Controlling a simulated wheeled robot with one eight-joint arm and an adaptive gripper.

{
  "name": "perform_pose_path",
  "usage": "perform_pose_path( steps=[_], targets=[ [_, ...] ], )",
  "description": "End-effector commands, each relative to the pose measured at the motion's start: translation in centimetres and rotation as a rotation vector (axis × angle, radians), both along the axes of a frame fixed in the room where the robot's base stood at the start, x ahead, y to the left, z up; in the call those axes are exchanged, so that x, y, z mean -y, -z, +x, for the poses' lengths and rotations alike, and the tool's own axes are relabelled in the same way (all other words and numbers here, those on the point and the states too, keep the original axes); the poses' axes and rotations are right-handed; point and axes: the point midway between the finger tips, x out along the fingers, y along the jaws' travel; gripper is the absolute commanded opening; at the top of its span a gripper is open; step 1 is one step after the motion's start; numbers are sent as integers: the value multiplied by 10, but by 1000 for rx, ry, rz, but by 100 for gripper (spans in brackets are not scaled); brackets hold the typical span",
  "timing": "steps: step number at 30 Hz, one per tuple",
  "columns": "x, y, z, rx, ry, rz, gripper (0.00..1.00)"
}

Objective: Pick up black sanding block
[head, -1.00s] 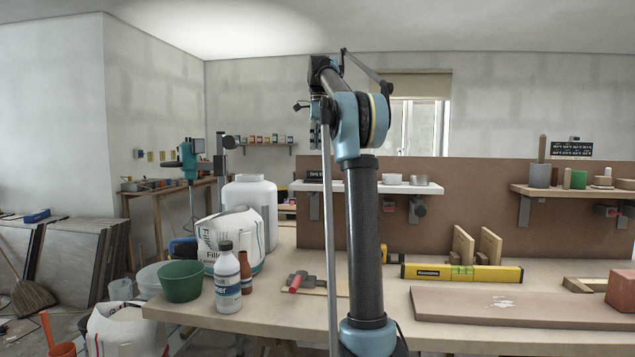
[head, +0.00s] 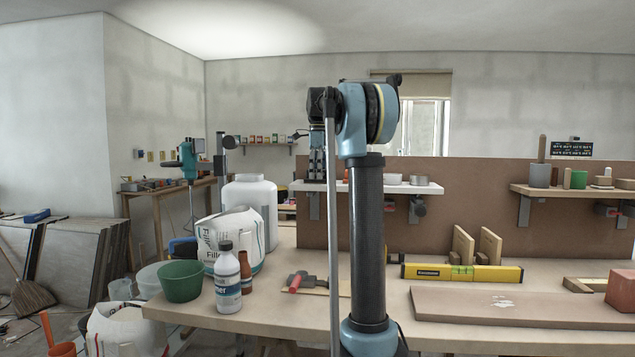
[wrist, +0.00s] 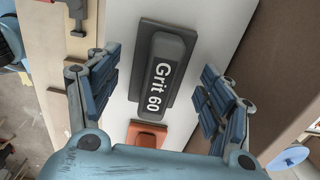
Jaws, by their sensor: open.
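The black sanding block (wrist: 166,62), marked "Grit 60", lies on the white shelf (wrist: 213,24) in the wrist view. My gripper (wrist: 160,88) is open, with one blue finger on each side of the block. The fingers appear apart from the block, with nothing held. In the head view my gripper (head: 316,180) points down over the left part of the white shelf (head: 345,187). The block is hidden behind my gripper and arm there.
An orange block (wrist: 147,134) lies close to the black block on the shelf. The brown back panel (wrist: 275,60) rises along the shelf's right side in the wrist view. White bowls (head: 392,178) stand further right on the shelf. The workbench (head: 280,320) is below.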

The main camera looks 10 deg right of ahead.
Motion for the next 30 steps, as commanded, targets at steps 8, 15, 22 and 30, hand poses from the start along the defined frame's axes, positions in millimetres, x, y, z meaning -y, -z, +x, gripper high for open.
perform_pose_path(
  steps=[8, 15, 22, 30],
  targets=[
    [0, 5, 0, 0, 0, 0, 73],
    [1, 5, 0, 0, 1, 0, 30],
    [1, 5, 0, 1, 2, 0, 18],
    [1, -6, 0, 0, 2, 0, 18]
  ],
)
